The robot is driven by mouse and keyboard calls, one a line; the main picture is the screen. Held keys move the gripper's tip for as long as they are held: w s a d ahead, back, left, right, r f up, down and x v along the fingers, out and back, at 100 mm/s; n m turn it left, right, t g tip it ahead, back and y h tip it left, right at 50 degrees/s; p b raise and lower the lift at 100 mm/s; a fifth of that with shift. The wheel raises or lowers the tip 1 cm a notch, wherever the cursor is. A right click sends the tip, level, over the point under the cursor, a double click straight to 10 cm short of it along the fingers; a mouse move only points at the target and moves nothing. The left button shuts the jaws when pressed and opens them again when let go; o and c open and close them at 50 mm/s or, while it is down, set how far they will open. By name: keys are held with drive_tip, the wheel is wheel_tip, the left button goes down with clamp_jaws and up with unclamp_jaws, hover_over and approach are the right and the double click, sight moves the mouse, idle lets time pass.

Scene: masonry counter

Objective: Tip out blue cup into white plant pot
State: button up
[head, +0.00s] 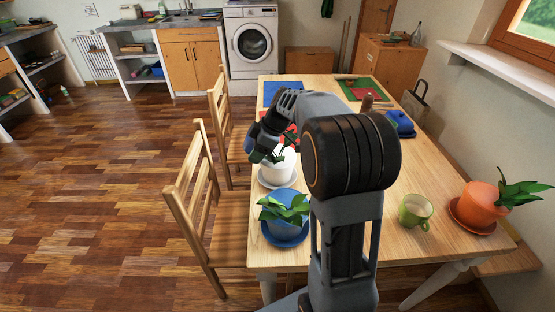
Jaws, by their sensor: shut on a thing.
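The white plant pot (279,172) stands on its saucer near the left edge of the wooden table, with some green leaves at its top. My gripper (261,147) is just above and to the left of the pot's rim, shut on the blue cup (249,143). Only a small blue part of the cup shows, at the gripper's left side. Its mouth, its tilt and any contents cannot be made out. My arm hides part of the area right of the white pot.
A blue plant pot (285,229) stands in front of the white one. A green mug (413,213) and an orange pot (481,205) are at the right. A blue object (401,123) and a placemat (352,92) lie farther back. Chairs (190,180) stand along the left edge.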

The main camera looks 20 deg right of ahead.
drive_tip(key=shift+s+d+r+y+p, duration=0.1)
drive_tip(key=shift+d+r+y+p, duration=0.15)
drive_tip(key=shift+r, duration=0.35)
drive_tip(key=shift+s+d+r+y+p, duration=0.15)
drive_tip(key=shift+r+y, duration=0.15)
drive_tip(key=shift+r, duration=0.3)
drive_tip(key=shift+d+r+y+p, duration=0.15)
drive_tip(key=shift+d+r+y, duration=0.1)
drive_tip(key=shift+r, duration=0.35)
drive_tip(key=shift+s+d+r+t+y, duration=0.15)
drive_tip(key=shift+r+t+y, duration=0.15)
drive_tip(key=shift+y, duration=0.25)
drive_tip(key=shift+w+d+r+t+y, duration=0.1)
drive_tip(key=shift+r+t+y, duration=0.1)
drive_tip(key=shift+t+y, duration=0.3)
drive_tip(key=shift+s+d+r+t+y+p, duration=0.15)
drive_tip(key=shift+r+t+y+p, duration=0.25)
drive_tip(key=shift+y+p, duration=0.55)
drive_tip(key=shift+s+d+r+t+y+p, duration=0.1)
drive_tip(key=shift+d+r+t+y+p, duration=0.25)
drive_tip(key=shift+y+p, duration=0.55)
idle(3.3)
